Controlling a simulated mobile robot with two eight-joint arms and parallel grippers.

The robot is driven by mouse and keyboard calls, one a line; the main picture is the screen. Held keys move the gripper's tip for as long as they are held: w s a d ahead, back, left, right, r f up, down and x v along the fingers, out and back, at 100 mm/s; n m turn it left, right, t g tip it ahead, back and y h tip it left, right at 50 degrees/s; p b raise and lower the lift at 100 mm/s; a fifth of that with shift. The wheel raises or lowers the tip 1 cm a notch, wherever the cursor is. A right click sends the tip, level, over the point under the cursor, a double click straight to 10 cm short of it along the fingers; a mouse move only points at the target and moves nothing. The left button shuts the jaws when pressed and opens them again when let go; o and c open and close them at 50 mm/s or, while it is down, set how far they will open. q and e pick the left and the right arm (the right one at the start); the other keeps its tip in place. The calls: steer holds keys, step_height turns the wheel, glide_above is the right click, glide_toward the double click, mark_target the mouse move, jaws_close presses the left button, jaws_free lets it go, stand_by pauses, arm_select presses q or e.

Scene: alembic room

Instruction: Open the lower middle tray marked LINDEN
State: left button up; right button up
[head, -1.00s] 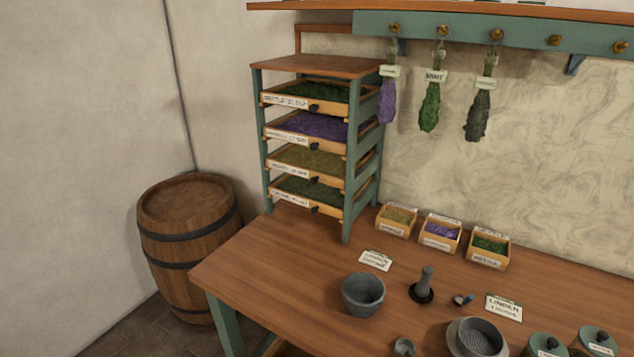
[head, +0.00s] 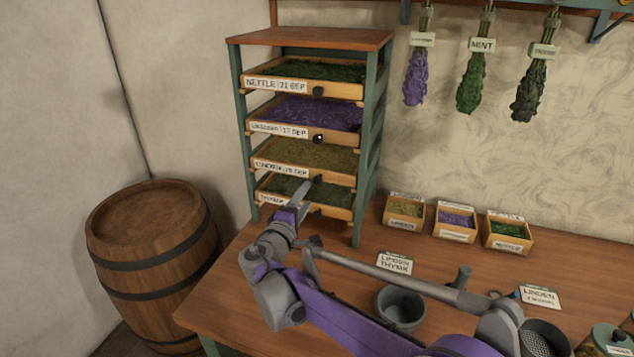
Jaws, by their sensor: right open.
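The drying rack stands on the table with several trays stacked in it. The LINDEN tray (head: 335,158), third from the top, holds yellowish-green herbs and has a white label on its front; it sits in the rack like its neighbours. Its dark knob (head: 318,180) is at the front, close to the fingertips and partly hard to separate from them. My right gripper (head: 306,191) is open, in front of the rack, at about the height of the LINDEN tray's lower edge. It hides part of the bottom tray (head: 335,198). Whether it touches the knob cannot be told. My left gripper is not in view.
Above are the lavender-coloured tray (head: 345,115) and the NETTLE tray (head: 335,72). Small herb boxes (head: 455,237), a grey mortar (head: 400,318) and cards lie to the right on the table. A barrel (head: 150,285) stands left. My right arm crosses above the table.

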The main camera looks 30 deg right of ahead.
mark_target(317, 181)
steer(key=x, duration=0.9)
steer(key=shift+d, duration=0.15)
steer(key=shift+c, duration=0.2)
jaws_close()
stand_by(0.9)
